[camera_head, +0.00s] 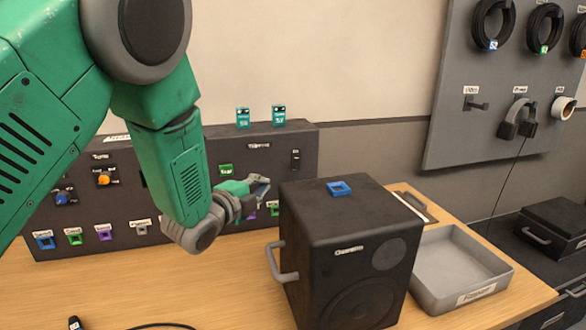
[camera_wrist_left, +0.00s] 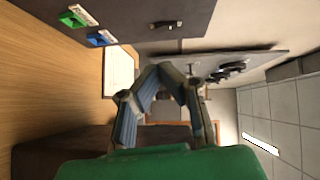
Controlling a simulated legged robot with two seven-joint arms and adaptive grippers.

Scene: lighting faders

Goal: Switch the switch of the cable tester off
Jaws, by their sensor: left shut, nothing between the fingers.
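A dark panel box (camera_head: 130,180) stands against the back wall, with labels, knobs and coloured sockets on its front. A small dark switch (camera_head: 295,158) sits near its right end; a dark switch-like part (camera_wrist_left: 167,25) also shows on the dark panel in the left wrist view. The labels are too small to read, so I cannot tell which part is the cable tester's, or its switch position. My left gripper (camera_head: 262,187) is shut and empty, in front of the panel, below and left of that switch. In the left wrist view its fingertips (camera_wrist_left: 162,70) come together. My right gripper is out of view.
A black speaker box (camera_head: 345,225) with a side handle and a blue square piece (camera_head: 339,188) on top stands right of my left gripper. A grey tray (camera_head: 455,262) lies further right. Two teal boxes (camera_head: 243,117) stand on the panel. Cables hang on a grey board (camera_head: 450,130).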

